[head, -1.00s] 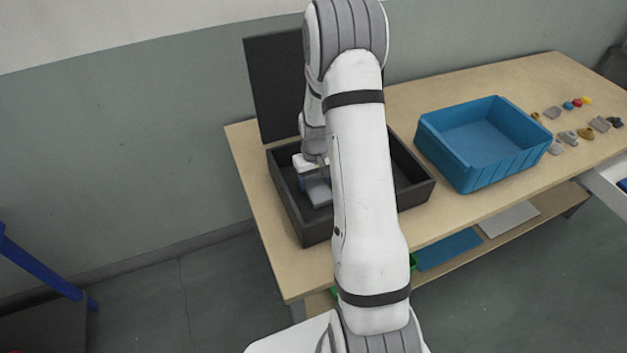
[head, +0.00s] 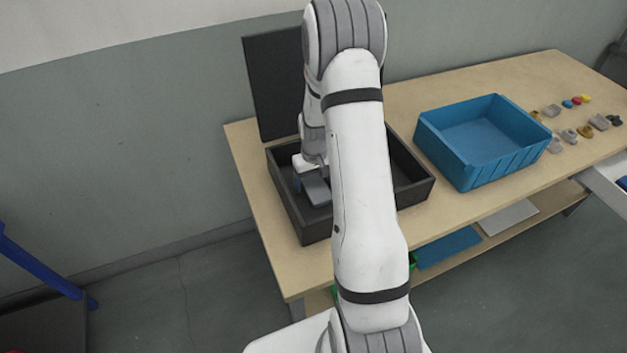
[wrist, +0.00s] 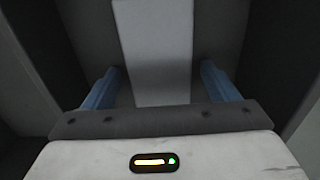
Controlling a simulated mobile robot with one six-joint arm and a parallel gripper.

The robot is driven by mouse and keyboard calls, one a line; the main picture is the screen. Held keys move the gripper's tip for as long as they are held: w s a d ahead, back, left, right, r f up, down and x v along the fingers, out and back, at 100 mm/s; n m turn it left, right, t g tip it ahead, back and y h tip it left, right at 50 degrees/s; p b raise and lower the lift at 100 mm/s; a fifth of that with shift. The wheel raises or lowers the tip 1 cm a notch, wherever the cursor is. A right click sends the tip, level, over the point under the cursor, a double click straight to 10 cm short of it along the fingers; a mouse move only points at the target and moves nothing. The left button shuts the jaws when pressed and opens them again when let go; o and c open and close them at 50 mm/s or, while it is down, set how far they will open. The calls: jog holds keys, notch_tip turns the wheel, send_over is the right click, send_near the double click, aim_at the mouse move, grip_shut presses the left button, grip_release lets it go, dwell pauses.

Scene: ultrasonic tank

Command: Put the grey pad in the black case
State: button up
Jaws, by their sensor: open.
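The black case (head: 290,205) stands open on the table, its lid (head: 270,90) raised at the back. The grey pad (head: 316,191) is inside the case, toward its left part; my arm hides some of the case. In the wrist view the pad (wrist: 152,50) is a pale strip between the two blue fingers. My gripper (wrist: 161,72) is open, with a gap between each finger and the pad. In the head view my gripper (head: 304,178) is down inside the case at the pad.
A blue bin (head: 480,145) stands on the table right of the case. Several small grey and coloured items lie beyond it at the right. Wooden table top (head: 420,100) is clear behind the bin. A lower shelf (head: 530,220) holds flat sheets.

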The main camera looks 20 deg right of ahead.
aim_at(314, 183)
notch_tip(314, 183, up, 12)
jog(key=b, duration=0.2)
jog(key=s+a+r+t, duration=0.1)
jog(key=s+a+r, duration=0.5)
jog(key=s+r, duration=0.35)
jog(key=s+a+r+t, duration=0.1)
jog(key=s+a+r, duration=0.1)
jog(key=s, duration=0.5)
jog(key=s+a+r+t, duration=0.1)
jog(key=s+a+r, duration=0.2)
jog(key=s, duration=0.4)
jog(key=shift+a, duration=0.15)
jog(key=shift+c, duration=0.4)
